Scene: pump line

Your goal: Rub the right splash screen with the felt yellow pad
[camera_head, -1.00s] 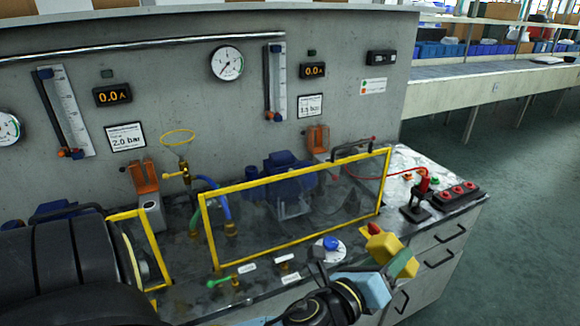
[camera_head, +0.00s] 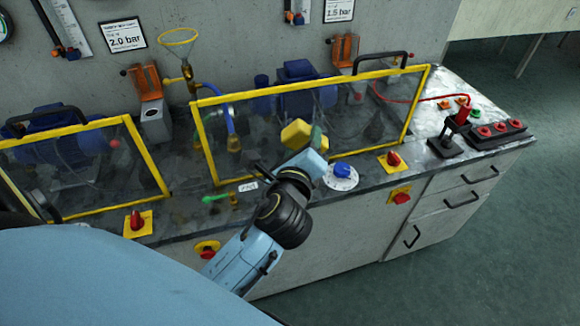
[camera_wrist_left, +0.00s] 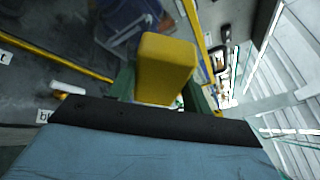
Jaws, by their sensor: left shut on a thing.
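The right splash screen (camera_head: 268,128) is a clear panel in a yellow frame with a black handle on top. It stands upright at the bench front, right of a second such screen. My left gripper (camera_head: 314,143), with green fingers, is shut on the felt yellow pad (camera_head: 296,133). The pad is in front of the right screen's lower middle; whether it touches the panel I cannot tell. In the left wrist view the pad (camera_wrist_left: 165,68) sits between the green fingers, with yellow frame bars (camera_wrist_left: 52,56) on both sides. My right gripper is not in view.
The left splash screen (camera_head: 80,168) stands beside it. A blue knob on a white dial (camera_head: 342,174), a red switch (camera_head: 393,159) and a green lever valve (camera_head: 215,198) sit along the front edge. A black control box (camera_head: 493,132) is at the right. Open floor lies to the right.

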